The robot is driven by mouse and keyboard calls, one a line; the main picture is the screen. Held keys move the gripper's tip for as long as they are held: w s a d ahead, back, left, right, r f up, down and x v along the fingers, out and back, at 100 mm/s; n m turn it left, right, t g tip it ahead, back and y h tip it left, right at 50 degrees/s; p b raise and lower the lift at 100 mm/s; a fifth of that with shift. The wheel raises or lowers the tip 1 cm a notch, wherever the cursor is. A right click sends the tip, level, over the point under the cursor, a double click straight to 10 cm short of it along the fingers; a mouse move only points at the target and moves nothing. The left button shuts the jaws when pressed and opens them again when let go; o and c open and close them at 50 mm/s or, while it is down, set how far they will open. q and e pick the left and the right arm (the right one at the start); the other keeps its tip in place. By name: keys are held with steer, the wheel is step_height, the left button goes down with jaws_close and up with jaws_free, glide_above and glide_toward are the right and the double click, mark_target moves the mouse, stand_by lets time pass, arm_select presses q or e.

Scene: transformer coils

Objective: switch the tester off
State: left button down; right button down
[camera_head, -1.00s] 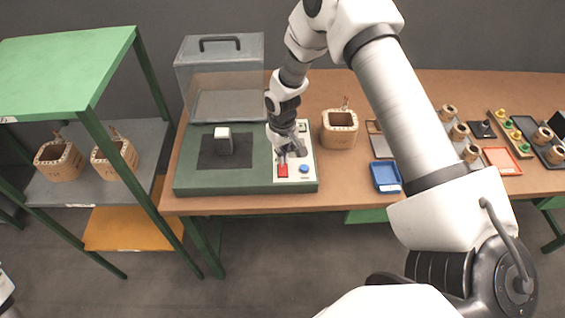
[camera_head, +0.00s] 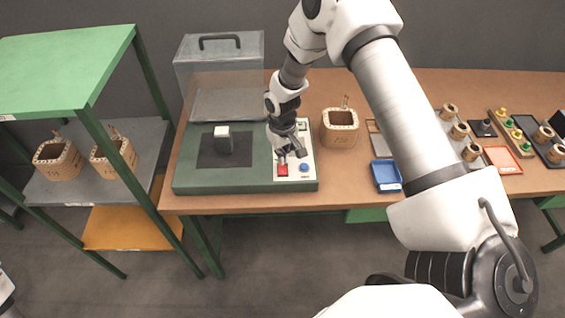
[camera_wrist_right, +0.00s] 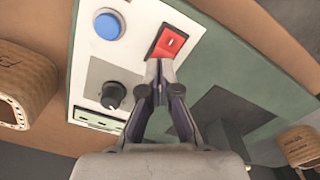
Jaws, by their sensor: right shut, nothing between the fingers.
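The tester (camera_head: 245,187) is a green box on the table with a white control panel (camera_head: 307,157). The panel has a red rocker switch (camera_head: 282,170) and a round blue button (camera_head: 304,168) near its front edge. My right gripper (camera_head: 282,158) is shut and empty, pointing down just over the red switch. In the right wrist view the red switch (camera_wrist_right: 167,42) sits right at the closed fingertips (camera_wrist_right: 160,64), and I cannot tell whether they touch. The blue button (camera_wrist_right: 108,25) and a black knob (camera_wrist_right: 113,94) show beside it.
A clear hinged cover (camera_head: 222,75) stands raised behind the tester. A coil (camera_head: 340,128) stands right of the panel, with a blue tray (camera_head: 386,175) farther right. A green shelf rack (camera_head: 65,65) holding coils is at the left.

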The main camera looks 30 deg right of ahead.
steer(key=shift+f+b, duration=0.4)
steer(key=shift+f, duration=0.3)
step_height(320, 180, up, 7)
steer(key=p, duration=0.6)
steer(key=shift+r, duration=0.1)
stand_by(0.5)
steer(key=s+a+f, duration=0.6)
steer(key=s+f, duration=0.2)
steer(key=s, duration=0.3)
steer(key=s+a+f, duration=0.1)
steer(key=s, duration=0.8)
steer(key=s+a+f, duration=0.1)
steer(key=s+a, duration=0.1)
steer(key=s, duration=0.8)
step_height(320, 180, down, 8)
steer(key=w+b, duration=0.1)
steer(key=b, duration=0.8)
steer(key=shift+w+d+f, duration=0.2)
steer(key=shift+w+d, duration=0.05)
steer(key=shift+w, duration=0.05)
